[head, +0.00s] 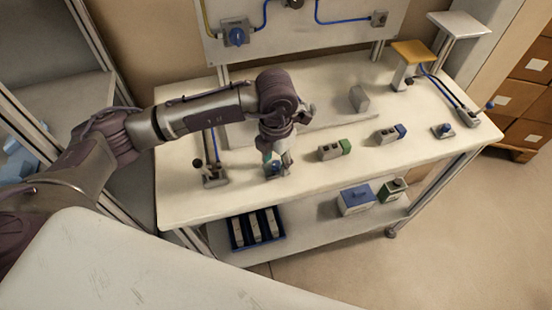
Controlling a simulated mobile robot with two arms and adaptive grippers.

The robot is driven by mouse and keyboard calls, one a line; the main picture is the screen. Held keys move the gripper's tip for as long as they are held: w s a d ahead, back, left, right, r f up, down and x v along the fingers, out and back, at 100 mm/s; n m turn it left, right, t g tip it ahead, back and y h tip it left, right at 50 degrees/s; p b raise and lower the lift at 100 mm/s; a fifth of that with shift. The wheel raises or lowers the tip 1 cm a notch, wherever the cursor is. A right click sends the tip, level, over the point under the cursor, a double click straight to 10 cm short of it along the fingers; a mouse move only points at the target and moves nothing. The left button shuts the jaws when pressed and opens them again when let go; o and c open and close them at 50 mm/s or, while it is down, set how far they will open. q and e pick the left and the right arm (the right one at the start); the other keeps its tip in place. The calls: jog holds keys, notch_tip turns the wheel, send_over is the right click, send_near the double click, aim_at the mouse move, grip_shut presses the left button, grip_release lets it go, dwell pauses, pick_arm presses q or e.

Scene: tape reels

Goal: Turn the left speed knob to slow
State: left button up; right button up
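A small grey box, which I take to be the left speed knob unit (283,171), sits near the front edge of the bench, left of middle. A bit of blue shows on it, but the gripper covers most of its top, so the knob's pointing direction is hidden. My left gripper (271,160) points down right at this unit, touching it or just above; I cannot tell which. Its fingers are too small and overlapped to show whether they are open or shut. A similar knob unit with a blue knob (443,129) stands at the right. My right gripper is out of view.
A lever unit with a black ball (214,175) stands just left of my gripper. The white bench (185,200) has a lower shelf with a blue tray (237,233). A wall panel carries a blue rotary switch (236,35).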

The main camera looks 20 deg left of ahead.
aim_at(276, 163)
pick_arm(q)
notch_tip(276, 163, up, 12)
dwell(0.6)
dwell(0.4)
